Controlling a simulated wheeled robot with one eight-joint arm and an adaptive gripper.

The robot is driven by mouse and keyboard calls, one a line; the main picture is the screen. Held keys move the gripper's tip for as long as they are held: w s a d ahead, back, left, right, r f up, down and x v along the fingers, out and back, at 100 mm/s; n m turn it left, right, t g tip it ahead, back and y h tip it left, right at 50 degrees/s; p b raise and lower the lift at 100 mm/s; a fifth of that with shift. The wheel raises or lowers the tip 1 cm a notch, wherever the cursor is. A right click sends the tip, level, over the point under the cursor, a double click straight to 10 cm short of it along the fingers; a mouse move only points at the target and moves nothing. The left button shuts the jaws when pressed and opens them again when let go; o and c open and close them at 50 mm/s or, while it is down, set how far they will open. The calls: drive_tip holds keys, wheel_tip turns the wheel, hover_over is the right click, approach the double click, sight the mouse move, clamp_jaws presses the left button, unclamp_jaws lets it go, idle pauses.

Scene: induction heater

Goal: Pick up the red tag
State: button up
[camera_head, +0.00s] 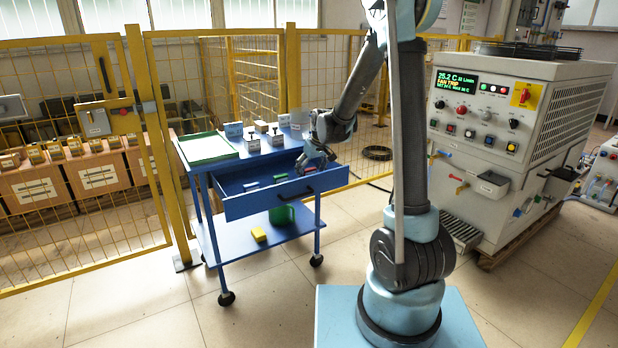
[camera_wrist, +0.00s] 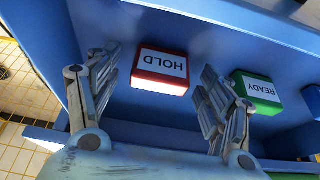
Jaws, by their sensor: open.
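The red tag (camera_wrist: 159,70) is a small block with a white label reading HOLD, upside down in the wrist view. It lies in the open blue drawer (camera_head: 262,207) of the cart. My gripper (camera_wrist: 160,60) is open, with one finger on each side of the red tag in the wrist view; no contact shows. In the head view my gripper (camera_head: 316,160) is low over the right part of the drawer, and I cannot make out the red tag clearly there.
A green tag (camera_wrist: 258,92) marked READY lies right of the red one in the wrist view. A yellow mesh fence (camera_head: 75,205) stands behind. The heater cabinet (camera_head: 510,140) stands right.

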drive_tip(key=shift+x, duration=0.8)
drive_tip(key=c, duration=1.1)
drive_tip(key=shift+c, duration=0.2)
